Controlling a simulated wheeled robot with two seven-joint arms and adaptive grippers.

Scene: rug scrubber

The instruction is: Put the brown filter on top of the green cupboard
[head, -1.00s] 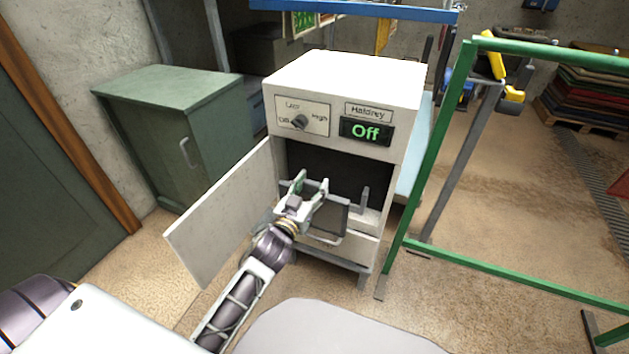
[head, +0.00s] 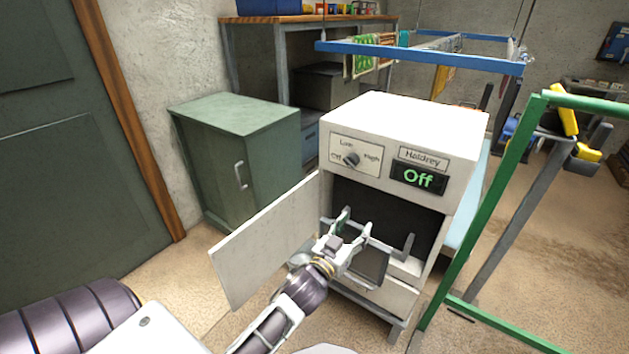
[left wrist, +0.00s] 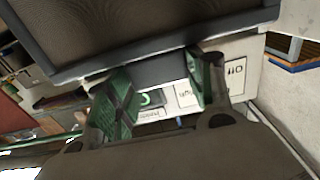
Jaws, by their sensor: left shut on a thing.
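The brown filter (head: 371,265), a flat dark mesh panel in a grey frame, shows at the open front of the white Haldrey machine. In the left wrist view the filter (left wrist: 140,28) fills the top, with its grey edge at the fingers. My left gripper (head: 356,224) is shut on the filter at its edge; the exact contact is partly hidden. Its green-padded fingers (left wrist: 165,92) show in the left wrist view. The green cupboard (head: 237,115) stands left of the machine, with a bare top and closed door. My right gripper is out of view.
The white machine (head: 410,120) reads "Off". Its open door (head: 265,240) sticks out toward me, between the gripper and the cupboard. A green metal frame (head: 500,205) stands at right. A blue beam (head: 420,57) crosses behind the machine.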

